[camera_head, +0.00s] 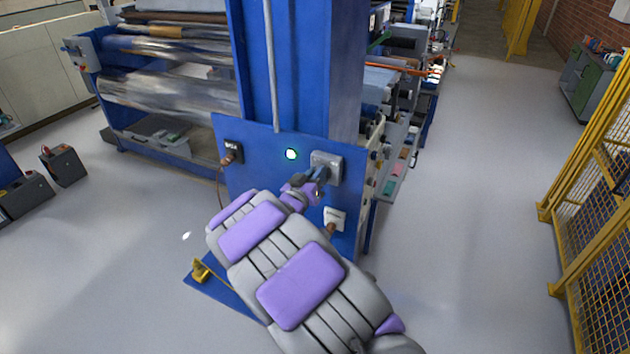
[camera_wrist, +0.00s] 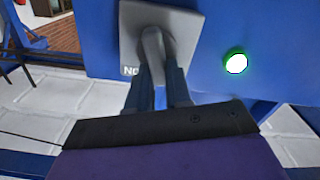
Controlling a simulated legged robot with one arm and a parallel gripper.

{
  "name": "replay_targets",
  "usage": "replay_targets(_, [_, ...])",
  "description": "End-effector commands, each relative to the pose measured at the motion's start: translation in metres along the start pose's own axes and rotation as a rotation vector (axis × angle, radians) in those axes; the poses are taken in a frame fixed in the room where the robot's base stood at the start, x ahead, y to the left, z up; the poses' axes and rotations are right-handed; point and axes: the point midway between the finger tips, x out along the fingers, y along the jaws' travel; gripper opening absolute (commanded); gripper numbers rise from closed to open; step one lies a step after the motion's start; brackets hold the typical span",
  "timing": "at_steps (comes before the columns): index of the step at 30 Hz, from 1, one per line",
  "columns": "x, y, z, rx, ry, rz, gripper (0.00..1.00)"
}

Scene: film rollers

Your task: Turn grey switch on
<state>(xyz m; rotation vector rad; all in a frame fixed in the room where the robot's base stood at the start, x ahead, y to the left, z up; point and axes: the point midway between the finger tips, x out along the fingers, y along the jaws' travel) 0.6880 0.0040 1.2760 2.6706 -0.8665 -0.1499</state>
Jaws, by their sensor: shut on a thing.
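The grey switch (camera_head: 329,164) is a square grey plate with a lever on the front of a blue panel. In the wrist view the switch plate (camera_wrist: 187,28) fills the upper middle, and its grey lever (camera_wrist: 153,48) points down toward me. My gripper (camera_head: 317,180) is at the switch, and its two dark fingers (camera_wrist: 160,82) are shut on the lever, one on each side. A round green light (camera_head: 291,154) glows on the panel to the left of the switch; in the wrist view the light (camera_wrist: 236,63) is to the right. Part of the lever is hidden between the fingers.
A dark switch box (camera_head: 232,151) sits at the panel's left, and a white switch plate (camera_head: 334,218) below the grey one. Film rollers (camera_head: 160,92) stand behind at left. A yellow fence (camera_head: 590,200) stands at right. The grey floor (camera_head: 470,220) between is clear.

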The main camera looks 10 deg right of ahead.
Motion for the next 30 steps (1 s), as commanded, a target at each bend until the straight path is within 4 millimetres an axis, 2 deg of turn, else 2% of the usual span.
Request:
replay_targets(1, [-0.001, -0.002, 0.006, 0.043, -0.007, -0.003, 0.00])
replay_targets(30, [-0.001, 0.011, 0.015, 0.928, -0.010, 0.000, 0.00])
